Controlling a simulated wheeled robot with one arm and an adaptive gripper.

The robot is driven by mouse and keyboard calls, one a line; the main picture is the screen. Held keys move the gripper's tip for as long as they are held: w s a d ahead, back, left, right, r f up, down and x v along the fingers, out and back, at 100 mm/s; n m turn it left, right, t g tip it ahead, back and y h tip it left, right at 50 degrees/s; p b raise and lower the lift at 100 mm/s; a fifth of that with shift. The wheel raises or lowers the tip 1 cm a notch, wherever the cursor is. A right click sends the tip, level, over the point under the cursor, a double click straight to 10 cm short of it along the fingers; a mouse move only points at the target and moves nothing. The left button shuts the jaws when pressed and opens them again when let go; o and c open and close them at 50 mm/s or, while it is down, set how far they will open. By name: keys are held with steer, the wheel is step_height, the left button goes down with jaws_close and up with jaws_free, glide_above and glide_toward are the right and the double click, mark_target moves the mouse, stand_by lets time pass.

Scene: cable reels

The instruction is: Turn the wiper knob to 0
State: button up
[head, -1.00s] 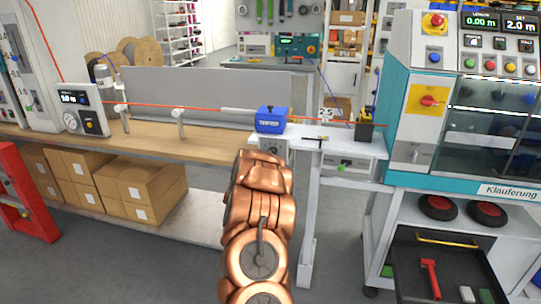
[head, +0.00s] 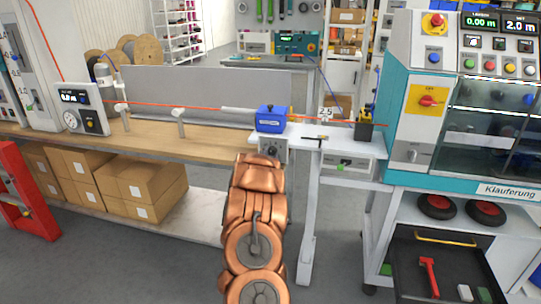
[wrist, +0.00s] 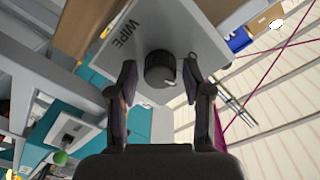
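The wiper knob (wrist: 160,69) is a dark round knob on a light grey panel (wrist: 190,35) with the letters "WIPE" showing. A pale mark shows at its lower right edge in the wrist view; I cannot read any scale. In the head view, the knob (head: 271,149) is small on the grey box under the blue wiper unit (head: 271,119). My gripper (wrist: 159,80) is open, one finger on each side of the knob in the wrist view, with visible gaps. In the head view my copper-coloured arm hides the fingers.
An orange cable (head: 200,107) runs through the blue unit above the bench (head: 150,135). A white side table (head: 345,143) and the teal machine (head: 455,185) stand to the right. Cardboard boxes (head: 140,188) lie on the lower shelf at left.

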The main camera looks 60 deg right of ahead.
jaws_close()
steer(key=shift+n, duration=0.3)
steer(key=n+p, duration=0.1)
steer(key=n, duration=0.2)
steer(key=shift+n+p, duration=0.65)
steer(key=shift+n, duration=1.45)
steer(key=shift+o, duration=1.5)
jaws_free()
